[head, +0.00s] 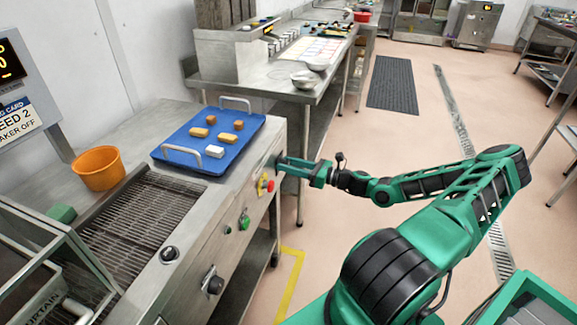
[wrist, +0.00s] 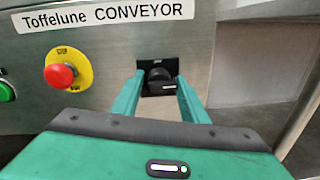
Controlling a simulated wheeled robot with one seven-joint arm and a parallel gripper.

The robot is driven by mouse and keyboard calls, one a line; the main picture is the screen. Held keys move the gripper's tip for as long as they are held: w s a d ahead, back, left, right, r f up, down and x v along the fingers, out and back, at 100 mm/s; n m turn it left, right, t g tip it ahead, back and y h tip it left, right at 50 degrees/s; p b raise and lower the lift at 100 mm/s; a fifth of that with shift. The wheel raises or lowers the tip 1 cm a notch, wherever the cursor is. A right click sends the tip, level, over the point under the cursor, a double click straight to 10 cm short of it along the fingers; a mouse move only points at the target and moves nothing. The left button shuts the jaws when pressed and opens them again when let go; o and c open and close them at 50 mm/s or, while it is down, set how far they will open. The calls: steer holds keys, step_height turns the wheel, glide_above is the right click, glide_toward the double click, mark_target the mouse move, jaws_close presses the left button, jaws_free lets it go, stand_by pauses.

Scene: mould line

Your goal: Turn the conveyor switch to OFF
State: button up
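The conveyor switch (wrist: 158,78) is a black rotary knob on a dark square plate, set in the steel panel under the label "Toffelune CONVEYOR" (wrist: 105,14). My gripper (wrist: 160,82) is open, with one green finger on each side of the knob in the wrist view. A gap shows between the knob and each finger, so I see no grip on it. The knob's setting and any ON or OFF marks are not readable. In the head view my gripper (head: 282,164) reaches the machine's right end, and its fingers mostly cover the switch.
A red emergency stop (wrist: 60,75) on a yellow disc and a green button (wrist: 6,92) sit left of the switch. A blue tray (head: 233,157) with several small blocks and an orange bucket (head: 98,168) stand on the machine. Open floor (head: 350,140) lies to the right.

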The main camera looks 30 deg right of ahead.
steer(key=c, duration=0.5)
